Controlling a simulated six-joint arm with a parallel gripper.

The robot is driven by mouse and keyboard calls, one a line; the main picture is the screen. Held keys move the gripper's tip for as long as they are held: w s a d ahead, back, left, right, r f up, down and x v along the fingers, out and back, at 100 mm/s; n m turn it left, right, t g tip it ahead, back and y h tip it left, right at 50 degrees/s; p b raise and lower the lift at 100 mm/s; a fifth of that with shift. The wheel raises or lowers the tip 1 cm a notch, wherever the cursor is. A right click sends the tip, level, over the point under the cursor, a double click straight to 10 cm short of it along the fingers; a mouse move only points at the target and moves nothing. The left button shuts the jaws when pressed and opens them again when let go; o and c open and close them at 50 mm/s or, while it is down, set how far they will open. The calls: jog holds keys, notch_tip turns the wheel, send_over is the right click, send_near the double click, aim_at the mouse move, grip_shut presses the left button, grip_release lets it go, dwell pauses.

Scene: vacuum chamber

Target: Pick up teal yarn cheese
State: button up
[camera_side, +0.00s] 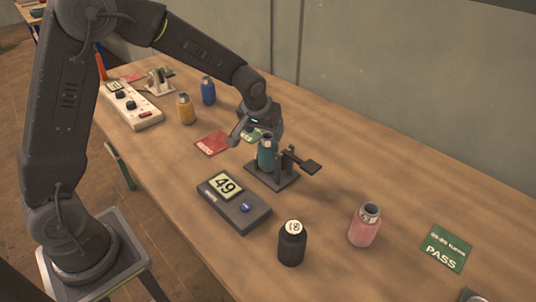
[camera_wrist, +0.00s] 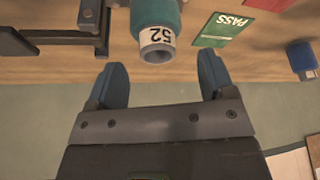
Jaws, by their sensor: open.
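The teal yarn cheese (camera_side: 265,156) stands upright on a dark holder (camera_side: 270,178) in the side view. In the wrist view the teal yarn cheese (camera_wrist: 157,14) shows at the top middle, with a white end label marked 52. My gripper (camera_side: 252,131) is just above and beside it in the side view. In the wrist view my gripper (camera_wrist: 162,72) is open, with two blue fingers spread apart and nothing between them. The yarn cheese lies just past the fingertips, roughly centred between them. Its lower part is partly hidden by the holder in the side view.
A counter box (camera_side: 235,201) reading 49 is in front of the holder. Black (camera_side: 292,245), pink (camera_side: 364,226), yellow (camera_side: 185,109) and blue (camera_side: 208,91) yarn cheeses stand around. A green PASS card (camera_side: 447,247) and red card (camera_side: 212,143) lie flat. A wall runs behind the table.

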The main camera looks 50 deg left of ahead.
aim_at(269, 140)
jog(key=shift+x, duration=3.1)
jog(key=shift+w+d, duration=0.1)
jog(key=c, duration=0.8)
jog(key=shift+r, duration=0.1)
